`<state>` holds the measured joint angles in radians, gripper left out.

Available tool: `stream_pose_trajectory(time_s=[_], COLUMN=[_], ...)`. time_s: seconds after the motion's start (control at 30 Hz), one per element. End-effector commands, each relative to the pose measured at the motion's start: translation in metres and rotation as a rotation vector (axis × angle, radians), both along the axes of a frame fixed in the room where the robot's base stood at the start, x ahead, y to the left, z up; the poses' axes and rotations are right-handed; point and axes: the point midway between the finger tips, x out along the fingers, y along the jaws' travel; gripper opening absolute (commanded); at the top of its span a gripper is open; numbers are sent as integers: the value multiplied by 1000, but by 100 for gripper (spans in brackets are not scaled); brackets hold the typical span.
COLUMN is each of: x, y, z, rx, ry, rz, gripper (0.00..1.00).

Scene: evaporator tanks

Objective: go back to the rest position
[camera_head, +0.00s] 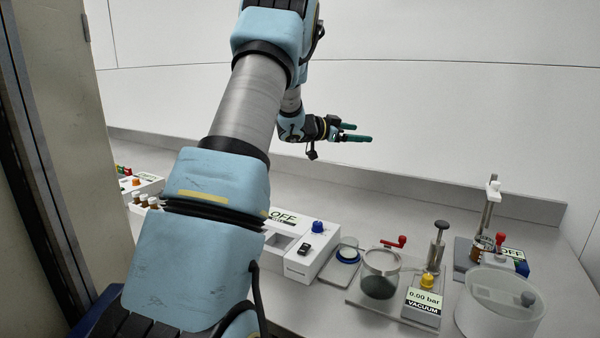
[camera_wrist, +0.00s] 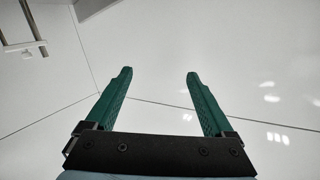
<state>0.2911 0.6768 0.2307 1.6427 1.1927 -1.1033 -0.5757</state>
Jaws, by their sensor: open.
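My gripper (camera_head: 368,132) is held up in the air above the bench, in front of the back wall, with its fingers pointing right in the head view. In the wrist view my gripper (camera_wrist: 160,75) shows two green fingers spread apart with nothing between them. My arm crosses the head view from the bottom left to the top middle and hides part of the bench.
Along the bench (camera_head: 420,200) stand a white device marked OFF (camera_head: 300,255), a vacuum unit reading 0.00 bar (camera_head: 422,305), a glass vessel (camera_head: 380,275), a clear tank (camera_head: 500,305) and a stand with a post (camera_head: 488,210). A dark-edged cabinet (camera_head: 50,150) is close at left.

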Motion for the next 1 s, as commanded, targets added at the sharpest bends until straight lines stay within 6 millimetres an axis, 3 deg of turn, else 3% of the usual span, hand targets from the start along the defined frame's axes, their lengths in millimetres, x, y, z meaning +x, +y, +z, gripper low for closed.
stream_pose_trajectory(time_s=[0.07,0.17,0.27,0.4,0.57,0.8,0.9,1.0], x=[7,-1,-35,-112,-206,-317,-358,-358], y=[38,93,147,201,230,239,238,237], z=[9,3,-20,-61,-98,-128,-135,-168], rx=[13,63,138,257,368,471,501,516], ry=[22,105,247,489,749,1038,1142,1158], rz=[209,472,698,909,1019,1057,1054,1051], gripper=[87,87,87,87,87,87,87,87])
